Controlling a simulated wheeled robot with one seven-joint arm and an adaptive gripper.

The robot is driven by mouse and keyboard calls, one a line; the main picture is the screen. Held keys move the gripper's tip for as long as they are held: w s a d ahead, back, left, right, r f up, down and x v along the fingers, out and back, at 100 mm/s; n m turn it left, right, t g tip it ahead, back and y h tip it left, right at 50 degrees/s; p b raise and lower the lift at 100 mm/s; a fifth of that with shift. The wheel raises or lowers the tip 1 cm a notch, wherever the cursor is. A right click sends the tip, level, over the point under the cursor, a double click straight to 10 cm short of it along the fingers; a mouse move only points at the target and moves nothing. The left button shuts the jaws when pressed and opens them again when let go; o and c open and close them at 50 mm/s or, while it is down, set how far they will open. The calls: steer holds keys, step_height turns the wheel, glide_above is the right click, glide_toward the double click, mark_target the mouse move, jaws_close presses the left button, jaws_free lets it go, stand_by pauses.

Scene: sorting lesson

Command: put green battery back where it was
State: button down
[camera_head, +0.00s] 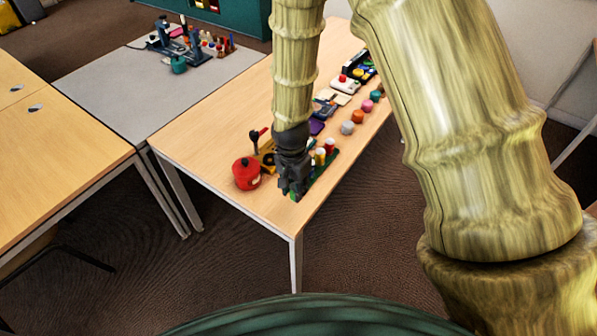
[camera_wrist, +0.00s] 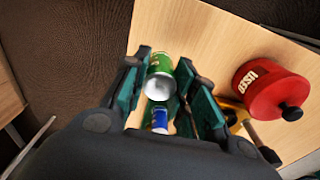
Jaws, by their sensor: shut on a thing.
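My gripper (camera_head: 291,187) is low over the near end of the wooden table in the head view. In the wrist view its jaws (camera_wrist: 166,62) are shut on the green battery (camera_wrist: 161,64), a green cylinder with a pale silver end facing the camera. A blue battery (camera_wrist: 160,119) shows between the fingers, closer to the palm in the picture.
A red lidded pot (camera_head: 246,174), also in the wrist view (camera_wrist: 270,90), stands close left of my gripper. A yellow object (camera_head: 266,153) stands behind it. Several coloured items, including an orange one (camera_head: 358,117), line the table farther back. The table's front edge is close.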

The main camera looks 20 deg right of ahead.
steer(key=w+d, duration=0.1)
steer(key=w, duration=0.1)
steer(key=w+d+p, duration=0.1)
steer(key=w, duration=0.1)
steer(key=w+d+p, duration=0.1)
steer(key=w, duration=0.2)
steer(key=shift+d+f, duration=0.15)
steer(key=shift+f, duration=0.2)
steer(key=shift+w+d+f, duration=0.1)
steer(key=shift+w+f, duration=0.05)
steer(key=shift+w, duration=0.05)
steer(key=shift+f+p, duration=0.7)
steer(key=shift+f, duration=0.95)
steer(key=shift+f, duration=0.1)
steer(key=c, duration=1.1)
jaws_free()
steer(key=shift+c, duration=0.2)
step_height(320, 180, up, 12)
steer(key=b, duration=0.3)
steer(key=shift+s+a, duration=0.15)
steer(key=shift+a, duration=0.1)
